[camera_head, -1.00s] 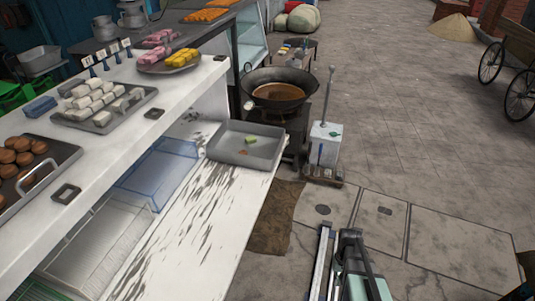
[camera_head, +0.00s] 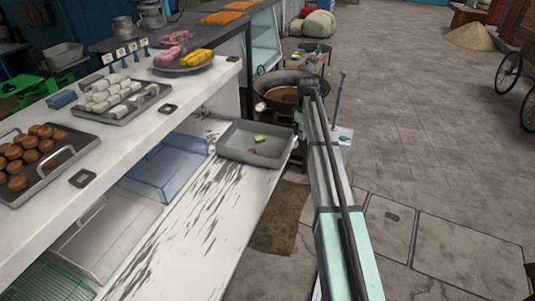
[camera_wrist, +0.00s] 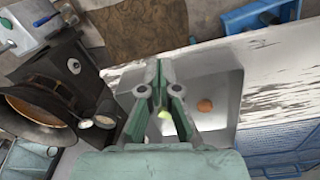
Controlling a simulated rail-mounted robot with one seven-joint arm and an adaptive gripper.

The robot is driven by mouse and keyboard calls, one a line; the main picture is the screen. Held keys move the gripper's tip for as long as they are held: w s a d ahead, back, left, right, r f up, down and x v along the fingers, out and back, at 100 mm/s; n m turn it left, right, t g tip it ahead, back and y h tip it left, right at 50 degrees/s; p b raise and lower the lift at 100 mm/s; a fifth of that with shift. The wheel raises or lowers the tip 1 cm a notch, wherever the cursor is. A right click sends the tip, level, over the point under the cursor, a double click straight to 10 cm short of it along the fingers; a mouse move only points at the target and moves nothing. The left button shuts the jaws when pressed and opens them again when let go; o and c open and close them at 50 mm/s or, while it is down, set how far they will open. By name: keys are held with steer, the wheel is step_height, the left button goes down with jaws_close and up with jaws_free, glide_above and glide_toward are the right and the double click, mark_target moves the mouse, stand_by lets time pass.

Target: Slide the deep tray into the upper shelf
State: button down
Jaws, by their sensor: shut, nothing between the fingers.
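The deep tray (camera_head: 225,150) is a grey rectangular tray on the lower white counter (camera_head: 180,245), at its far end. A small green piece (camera_head: 260,139) and a small brown piece (camera_head: 252,152) lie in it. The tray also shows in the wrist view (camera_wrist: 226,84). The upper white shelf (camera_head: 122,141) runs along the left, higher than the tray. My gripper (camera_wrist: 160,65) is shut and empty, over one side of the tray in the wrist view, covering part of it. Whether it touches the tray cannot be told. In the head view my gripper is not visible.
A dark wok (camera_head: 276,93) on a stove stands just beyond the tray. Blue (camera_head: 172,168) and silver (camera_head: 95,240) baskets sit below the upper shelf. Trays of white (camera_head: 118,98) and brown (camera_head: 28,150) food occupy that shelf. Paved floor is open to the right.

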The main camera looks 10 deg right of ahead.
steer(key=shift+w+a+f+n+g+p, duration=0.2)
steer(key=shift+a+f+n+p, duration=0.4)
steer(key=shift+f, duration=1.15)
steer(key=shift+w+a+f+n+g+p, duration=0.1)
steer(key=shift+w+a+f+n+p, duration=0.25)
steer(key=shift+a+f+p, duration=0.95)
steer(key=shift+w+a+f+n+g+b, duration=0.1)
steer(key=shift+w+a+f+n, duration=0.25)
steer(key=shift+f, duration=1.9)
steer(key=shift+s+a, duration=0.1)
steer(key=shift+a, duration=0.1)
